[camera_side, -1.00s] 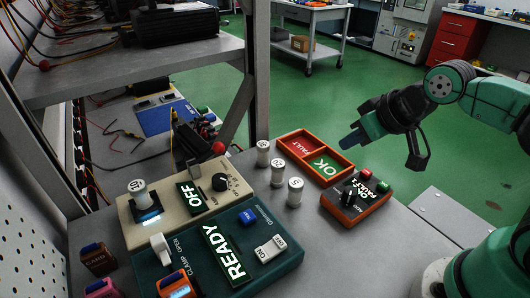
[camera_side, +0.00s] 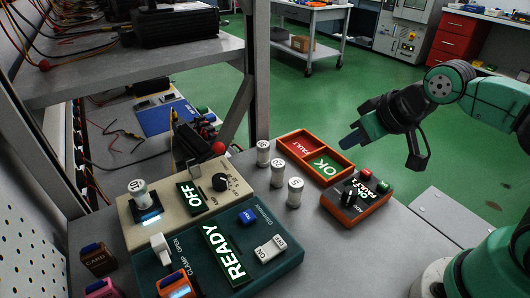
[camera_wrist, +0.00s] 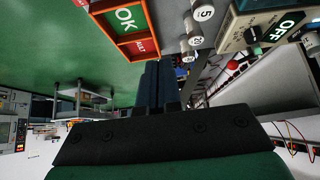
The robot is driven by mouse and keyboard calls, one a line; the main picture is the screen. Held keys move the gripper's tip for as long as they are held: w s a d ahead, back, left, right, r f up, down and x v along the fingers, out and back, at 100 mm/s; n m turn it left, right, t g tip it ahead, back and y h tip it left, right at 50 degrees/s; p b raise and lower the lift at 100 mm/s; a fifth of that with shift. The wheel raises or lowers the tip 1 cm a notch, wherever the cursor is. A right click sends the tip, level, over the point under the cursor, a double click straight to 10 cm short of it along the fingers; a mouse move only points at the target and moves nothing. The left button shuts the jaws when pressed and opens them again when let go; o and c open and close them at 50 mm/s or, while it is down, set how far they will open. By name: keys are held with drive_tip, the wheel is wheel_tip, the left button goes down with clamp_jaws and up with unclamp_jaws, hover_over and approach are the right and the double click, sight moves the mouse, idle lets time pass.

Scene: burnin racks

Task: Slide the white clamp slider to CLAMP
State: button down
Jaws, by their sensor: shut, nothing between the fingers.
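The white clamp slider (camera_side: 160,244) stands on the dark teal box (camera_side: 284,262) at the front of the bench, in the side view. It sits near the OPEN marking; the CLAMP lettering is beside it, nearer the camera. The box's display reads READY (camera_side: 224,251). My gripper (camera_side: 352,138) is raised at the right, beyond the orange-rimmed tray and far from the slider. Its blue fingers are together and empty. In the wrist view the fingers (camera_wrist: 158,85) show side by side. The slider is not visible in the wrist view.
A beige box (camera_side: 205,208) reading OFF lies behind the teal one. White numbered cylinders (camera_side: 295,192) stand to its right. An orange tray (camera_side: 338,174) marked FAULT and OK and an orange box (camera_side: 352,205) with a knob lie further right. A metal rack post (camera_side: 257,70) rises behind.

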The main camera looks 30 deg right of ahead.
drive_tip(key=c, duration=1.1)
unclamp_jaws()
drive_tip(key=shift+a, duration=0.1)
drive_tip(key=o, duration=0.5)
drive_tip(key=shift+g+y, duration=0.5)
drive_tip(key=shift+g, duration=0.2)
drive_tip(key=w+a, duration=0.1)
drive_tip(key=w+a+r, duration=0.2)
drive_tip(key=a, duration=0.1)
drive_tip(key=shift+w+a+r, duration=0.1)
drive_tip(key=shift+r, duration=0.15)
drive_tip(key=shift+c, duration=0.2)
drive_tip(key=g+h, duration=0.1)
drive_tip(key=g, duration=0.5)
hover_over(157, 239)
wheel_tip(157, 239, down, 5)
drive_tip(key=shift+f, duration=0.2)
drive_tip(key=shift+a+f, duration=0.1)
drive_tip(key=shift+f, duration=2.8)
clamp_jaws()
